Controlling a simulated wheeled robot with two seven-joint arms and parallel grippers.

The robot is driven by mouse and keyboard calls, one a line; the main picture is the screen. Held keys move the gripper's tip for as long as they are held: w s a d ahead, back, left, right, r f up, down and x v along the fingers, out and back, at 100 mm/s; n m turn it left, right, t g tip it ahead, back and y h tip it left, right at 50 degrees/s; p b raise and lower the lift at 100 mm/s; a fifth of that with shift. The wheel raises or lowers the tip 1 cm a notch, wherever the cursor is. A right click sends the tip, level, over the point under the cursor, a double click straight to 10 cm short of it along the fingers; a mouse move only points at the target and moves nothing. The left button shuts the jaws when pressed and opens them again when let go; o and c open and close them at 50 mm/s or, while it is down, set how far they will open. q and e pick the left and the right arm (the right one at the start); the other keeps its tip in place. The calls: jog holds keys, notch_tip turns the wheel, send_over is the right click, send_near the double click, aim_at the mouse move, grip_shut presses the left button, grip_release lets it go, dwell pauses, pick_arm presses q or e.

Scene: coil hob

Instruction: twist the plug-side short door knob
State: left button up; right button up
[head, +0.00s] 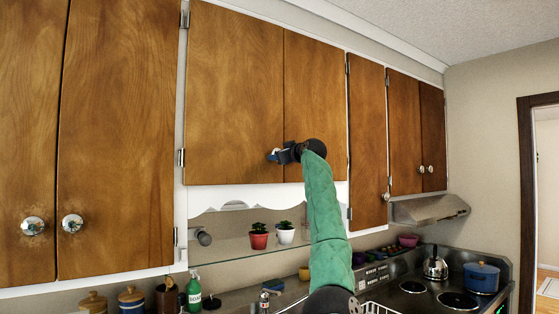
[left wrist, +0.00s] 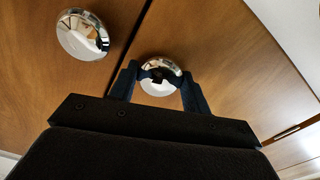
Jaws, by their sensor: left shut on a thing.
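Two short wooden doors meet at a seam above the glass shelf, the left one (head: 233,90) and the right one (head: 315,105). My left gripper (head: 284,154) is at their lower edge by the seam. In the left wrist view, my gripper's fingers (left wrist: 158,74) stand on either side of a round chrome knob (left wrist: 160,86) on the right door and are shut on it. A second chrome knob (left wrist: 83,35) sits free on the left door, apart from the fingers. In the head view the gripper mostly hides the held knob. Both doors look closed. My right gripper is not in view.
A glass shelf (head: 225,250) with a red pot (head: 259,241) and a white pot (head: 286,236) is below the doors. Tall doors with chrome knobs (head: 72,223) stand at left. A narrow door (head: 367,140) is at right. A kettle (head: 435,266) and blue pot (head: 481,277) stand on the hob.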

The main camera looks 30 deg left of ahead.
pick_arm(q)
jog(key=shift+f+m+b, duration=0.15)
jog(key=shift+m+b, duration=0.15)
jog(key=shift+m, duration=0.5)
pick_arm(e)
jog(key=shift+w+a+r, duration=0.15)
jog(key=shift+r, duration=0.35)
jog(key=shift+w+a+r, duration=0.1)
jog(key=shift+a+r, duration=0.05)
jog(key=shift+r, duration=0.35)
pick_arm(q)
jog(key=o, duration=1)
jog(key=shift+w, duration=0.1)
jog(key=shift+b+v, duration=1.85)
jog(key=shift+v, duration=2.1)
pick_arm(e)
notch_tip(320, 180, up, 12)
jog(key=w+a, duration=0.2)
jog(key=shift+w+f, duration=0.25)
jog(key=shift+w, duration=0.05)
pick_arm(q)
jog(key=shift+f, duration=0.1)
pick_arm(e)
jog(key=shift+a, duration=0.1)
